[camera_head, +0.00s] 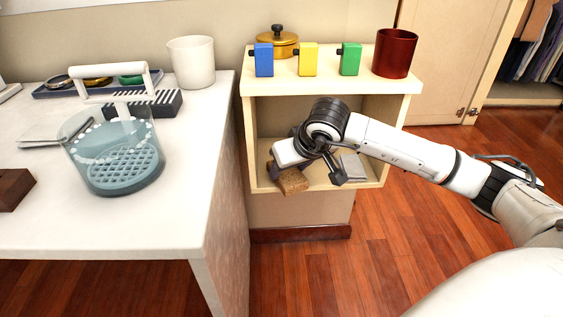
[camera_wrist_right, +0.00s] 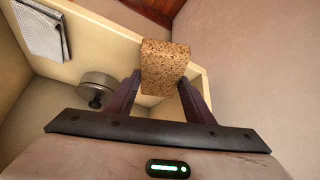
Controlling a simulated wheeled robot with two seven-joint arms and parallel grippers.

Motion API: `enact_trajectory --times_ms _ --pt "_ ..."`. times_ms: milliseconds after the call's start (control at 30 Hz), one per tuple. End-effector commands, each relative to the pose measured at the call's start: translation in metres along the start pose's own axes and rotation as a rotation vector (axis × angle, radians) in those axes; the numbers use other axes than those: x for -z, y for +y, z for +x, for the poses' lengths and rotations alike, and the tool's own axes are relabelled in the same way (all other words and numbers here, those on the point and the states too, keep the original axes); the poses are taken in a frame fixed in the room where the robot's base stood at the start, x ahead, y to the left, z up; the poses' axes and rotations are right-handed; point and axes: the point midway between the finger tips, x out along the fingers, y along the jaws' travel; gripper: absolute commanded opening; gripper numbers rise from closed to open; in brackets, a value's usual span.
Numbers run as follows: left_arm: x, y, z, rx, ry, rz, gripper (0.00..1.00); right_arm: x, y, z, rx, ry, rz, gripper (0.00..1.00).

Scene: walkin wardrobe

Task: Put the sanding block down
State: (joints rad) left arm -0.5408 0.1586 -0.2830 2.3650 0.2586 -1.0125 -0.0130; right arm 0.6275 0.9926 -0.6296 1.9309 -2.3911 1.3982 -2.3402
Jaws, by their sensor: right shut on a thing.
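The sanding block (camera_head: 292,182), a brown speckled block, is between the fingers of my right gripper (camera_head: 283,166) in the head view. My right gripper is shut on it. In the right wrist view the block (camera_wrist_right: 165,66) sticks out past the two dark fingertips. It is at the front left of the open shelf compartment (camera_head: 318,183), near its front edge. I cannot tell whether the block touches the shelf board. My left gripper is not in view.
In the compartment, a folded grey cloth (camera_wrist_right: 42,30) and a round metal tin (camera_wrist_right: 97,86) show in the wrist view. On the cabinet top stand blue (camera_head: 264,60), yellow (camera_head: 308,60) and green (camera_head: 350,59) blocks and a dark red cup (camera_head: 394,54). A white table (camera_head: 190,160) stands at left.

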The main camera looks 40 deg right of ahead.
Motion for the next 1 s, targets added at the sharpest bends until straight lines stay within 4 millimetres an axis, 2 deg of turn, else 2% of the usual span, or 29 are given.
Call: enact_trajectory --times_ms 300,367,533,767,800,900,1000 --pt "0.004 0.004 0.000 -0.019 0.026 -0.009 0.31 0.036 -0.001 0.024 0.003 -0.001 0.003 0.30" --pt "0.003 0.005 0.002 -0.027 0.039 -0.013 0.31 0.030 -0.001 0.029 0.002 -0.002 0.001 0.30" --pt "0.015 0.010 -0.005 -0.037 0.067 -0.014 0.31 0.031 0.000 0.027 0.000 0.001 0.000 0.30" --pt "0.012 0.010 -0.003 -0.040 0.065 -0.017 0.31 0.029 0.000 0.030 -0.001 0.000 -0.001 0.30" --pt "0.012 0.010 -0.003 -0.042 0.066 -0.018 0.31 0.029 0.000 0.030 0.000 0.000 0.000 0.51" --pt "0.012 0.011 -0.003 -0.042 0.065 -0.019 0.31 0.029 0.000 0.029 0.000 0.000 0.000 0.66" --pt "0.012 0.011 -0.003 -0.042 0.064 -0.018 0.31 0.029 0.000 0.029 0.000 0.000 0.000 0.66"
